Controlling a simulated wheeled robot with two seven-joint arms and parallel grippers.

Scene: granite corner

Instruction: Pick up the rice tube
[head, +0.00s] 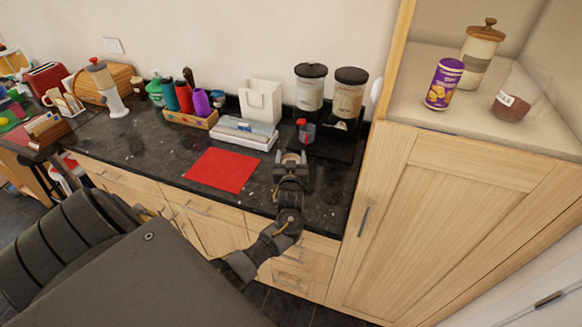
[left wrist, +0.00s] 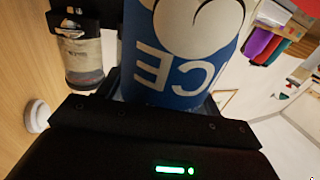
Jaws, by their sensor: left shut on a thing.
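The rice tube (left wrist: 182,60) fills the top middle of the left wrist view. It is blue with a white drawing, and the letters "ICE" show upside down on it. Its upper end is cut off by the picture edge. My left gripper (head: 290,158) is above the dark counter in the head view and is shut on the tube. In the head view I cannot clearly make out the tube; a small red and grey-blue object (head: 305,131) shows just beyond the fingertips. My right gripper is not in view.
A red mat (head: 222,170) lies left of the gripper on the counter (head: 150,148). Two dispensers (head: 345,100) stand behind. A white box (head: 260,103) and a wooden bottle tray (head: 190,119) are further left. A tall cabinet (head: 450,210) bounds the right, with a purple can (head: 444,84) on top.

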